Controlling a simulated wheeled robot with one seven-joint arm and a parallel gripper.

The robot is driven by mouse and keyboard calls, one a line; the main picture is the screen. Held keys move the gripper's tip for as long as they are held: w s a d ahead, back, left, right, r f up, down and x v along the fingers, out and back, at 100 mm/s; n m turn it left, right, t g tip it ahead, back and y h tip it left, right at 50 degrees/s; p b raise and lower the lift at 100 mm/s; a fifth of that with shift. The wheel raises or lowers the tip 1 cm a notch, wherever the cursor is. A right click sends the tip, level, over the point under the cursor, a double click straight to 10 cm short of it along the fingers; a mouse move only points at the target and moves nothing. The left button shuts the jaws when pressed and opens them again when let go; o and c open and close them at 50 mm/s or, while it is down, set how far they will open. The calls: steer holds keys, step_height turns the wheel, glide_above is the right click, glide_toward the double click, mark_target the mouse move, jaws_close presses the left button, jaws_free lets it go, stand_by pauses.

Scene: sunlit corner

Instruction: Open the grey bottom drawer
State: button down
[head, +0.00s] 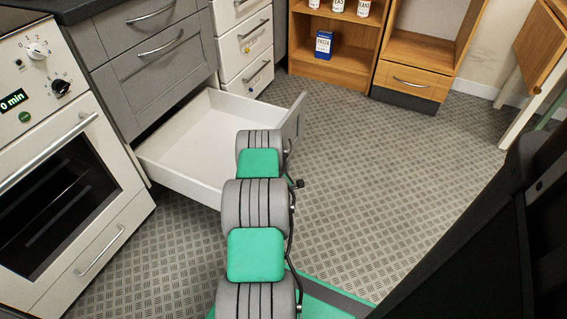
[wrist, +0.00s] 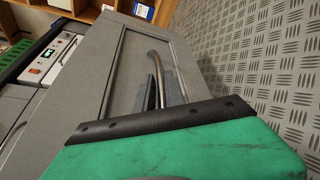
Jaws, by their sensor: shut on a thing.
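The grey bottom drawer (head: 205,138) stands pulled well out from the grey cabinet in the head view. Its white inside shows and looks empty. Its grey front panel (head: 294,122) faces right, partly behind my arm. In the wrist view the front panel (wrist: 112,70) fills the middle, with a curved metal handle (wrist: 159,62) on it. My gripper (wrist: 157,92) is shut on this handle, its dark fingers on either side of the bar. In the head view my arm hides the gripper and most of the handle.
A white oven (head: 60,190) stands left of the open drawer. Closed grey drawers (head: 155,60) are above it, and white drawers (head: 243,50) stand behind. A wooden shelf (head: 335,68) holds a blue box (head: 323,44). The patterned floor (head: 400,170) to the right is clear.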

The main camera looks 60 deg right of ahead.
steer(key=shift+s+d+r, duration=0.1)
steer(key=shift+s+d, duration=0.05)
steer(key=shift+s, duration=0.1)
steer(key=shift+w, duration=0.1)
steer(key=c, duration=1.7)
jaws_free()
